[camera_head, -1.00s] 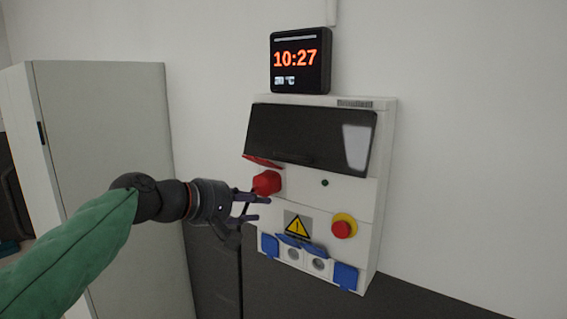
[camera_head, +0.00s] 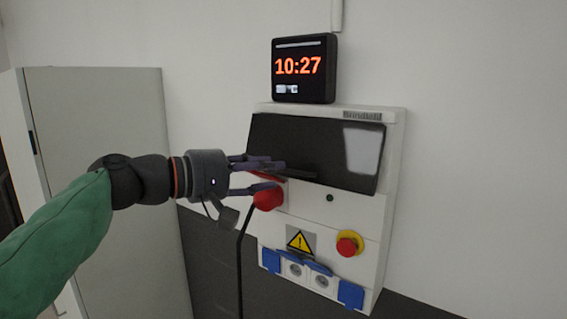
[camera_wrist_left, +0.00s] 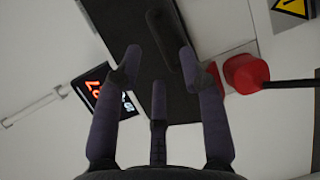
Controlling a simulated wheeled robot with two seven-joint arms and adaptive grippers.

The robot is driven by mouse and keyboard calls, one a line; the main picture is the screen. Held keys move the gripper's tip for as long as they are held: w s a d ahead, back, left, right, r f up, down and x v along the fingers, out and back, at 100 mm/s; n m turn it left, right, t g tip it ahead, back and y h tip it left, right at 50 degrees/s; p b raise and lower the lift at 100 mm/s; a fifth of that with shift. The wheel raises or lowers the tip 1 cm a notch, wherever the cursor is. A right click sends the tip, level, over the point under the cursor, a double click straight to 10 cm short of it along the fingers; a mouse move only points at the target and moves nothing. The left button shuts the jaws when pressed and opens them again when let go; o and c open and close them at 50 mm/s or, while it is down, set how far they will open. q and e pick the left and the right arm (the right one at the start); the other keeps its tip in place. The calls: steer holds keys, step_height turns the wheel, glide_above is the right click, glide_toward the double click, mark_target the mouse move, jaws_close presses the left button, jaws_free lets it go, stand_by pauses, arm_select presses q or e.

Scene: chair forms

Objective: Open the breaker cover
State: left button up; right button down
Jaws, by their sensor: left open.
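The breaker cover (camera_head: 318,148) is a dark, glossy panel on the upper part of the white breaker box (camera_head: 365,232). It looks closed, and a dark ledge runs along its lower edge. My left gripper (camera_head: 279,176) is open and empty, with its fingers in front of the cover's lower left corner, just above the red plug. In the left wrist view the fingers spread over the dark cover (camera_wrist_left: 140,28), with the ledge (camera_wrist_left: 172,38) near their tips. I cannot tell whether they touch it. My right gripper is not in view.
A red plug (camera_head: 266,199) with a black cable (camera_head: 240,262) sits just below the gripper. A red stop button (camera_head: 346,247) and blue socket lids (camera_head: 351,293) are lower on the box. A clock (camera_head: 303,68) stands above, and a grey cabinet (camera_head: 105,140) is at left.

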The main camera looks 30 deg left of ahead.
mark_target(288, 169)
arm_select(q)
steer(key=shift+p+x, duration=0.4)
steer(key=shift+x, duration=1.75)
jaws_close()
